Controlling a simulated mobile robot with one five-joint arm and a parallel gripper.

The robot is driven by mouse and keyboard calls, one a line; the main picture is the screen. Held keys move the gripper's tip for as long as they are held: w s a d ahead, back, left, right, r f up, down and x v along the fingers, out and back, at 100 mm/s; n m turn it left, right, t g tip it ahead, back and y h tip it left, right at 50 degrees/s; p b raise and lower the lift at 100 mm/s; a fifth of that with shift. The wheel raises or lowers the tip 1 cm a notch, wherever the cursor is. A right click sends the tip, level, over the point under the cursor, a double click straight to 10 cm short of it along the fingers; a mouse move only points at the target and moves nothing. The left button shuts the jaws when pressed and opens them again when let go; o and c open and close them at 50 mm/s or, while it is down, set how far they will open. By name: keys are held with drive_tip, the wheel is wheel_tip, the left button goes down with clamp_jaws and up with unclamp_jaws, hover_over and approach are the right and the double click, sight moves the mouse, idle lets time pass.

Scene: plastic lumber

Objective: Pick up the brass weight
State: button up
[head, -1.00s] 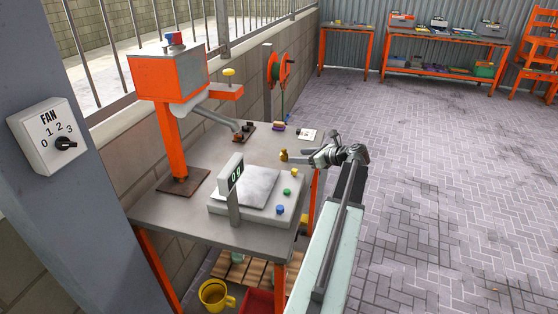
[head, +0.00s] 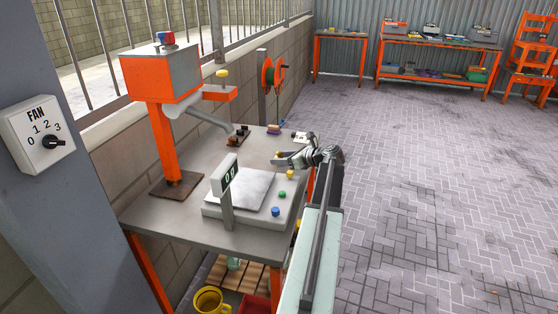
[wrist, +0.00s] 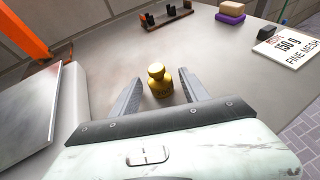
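The brass weight (wrist: 159,84) stands upright on the grey workbench (wrist: 240,80), a gold body with a round knob on top. In the head view it is a small gold shape (head: 280,154) at the bench's right side. My gripper (wrist: 160,76) is open, its two fingers on either side of the weight with a visible gap on each side. In the head view my gripper (head: 283,159) is low over the bench at the weight, and the fingers are too small there to judge contact.
Bare bench surrounds the weight.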

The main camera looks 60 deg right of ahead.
clamp_jaws()
wheel_tip(320, 180, up, 10)
drive_tip(key=p, duration=1)
